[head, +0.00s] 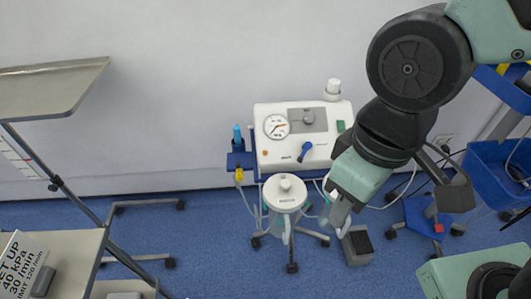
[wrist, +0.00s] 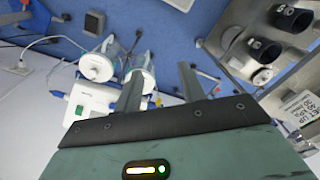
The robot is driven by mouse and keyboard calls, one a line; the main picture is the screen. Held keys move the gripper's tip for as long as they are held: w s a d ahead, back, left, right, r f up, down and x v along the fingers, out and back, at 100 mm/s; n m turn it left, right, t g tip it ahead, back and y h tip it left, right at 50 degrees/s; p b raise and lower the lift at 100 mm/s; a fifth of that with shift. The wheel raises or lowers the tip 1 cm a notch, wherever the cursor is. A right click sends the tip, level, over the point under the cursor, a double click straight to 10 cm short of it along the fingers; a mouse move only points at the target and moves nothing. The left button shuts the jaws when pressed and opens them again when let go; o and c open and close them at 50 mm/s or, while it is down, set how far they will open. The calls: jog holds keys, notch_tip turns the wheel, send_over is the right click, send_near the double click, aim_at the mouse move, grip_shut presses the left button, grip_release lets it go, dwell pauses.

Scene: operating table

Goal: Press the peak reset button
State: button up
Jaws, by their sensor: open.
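A white machine (head: 303,150) with a round dial gauge (head: 277,126), a grey panel piece and a blue knob (head: 305,151) stands by the wall in the head view. A small orange button-like spot (head: 265,153) is at its lower left and a green part (head: 341,126) at its right edge. I cannot tell which is the peak reset button. My gripper (head: 338,216) points down, in front of the machine's right side and apart from it. In the wrist view my gripper (wrist: 158,76) is open and empty; the machine (wrist: 90,103) is partly hidden behind the left finger.
A lidded canister (head: 285,200) stands before the machine. A black foot pedal (head: 357,245) is on the blue floor. Left are a grey tray (head: 50,88) and a card (head: 22,268) reading "SET UP 40 kPa 30 /min LIMIT 120 /min". Blue bins (head: 497,165) are at right.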

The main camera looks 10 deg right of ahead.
grip_shut()
dwell(1.5)
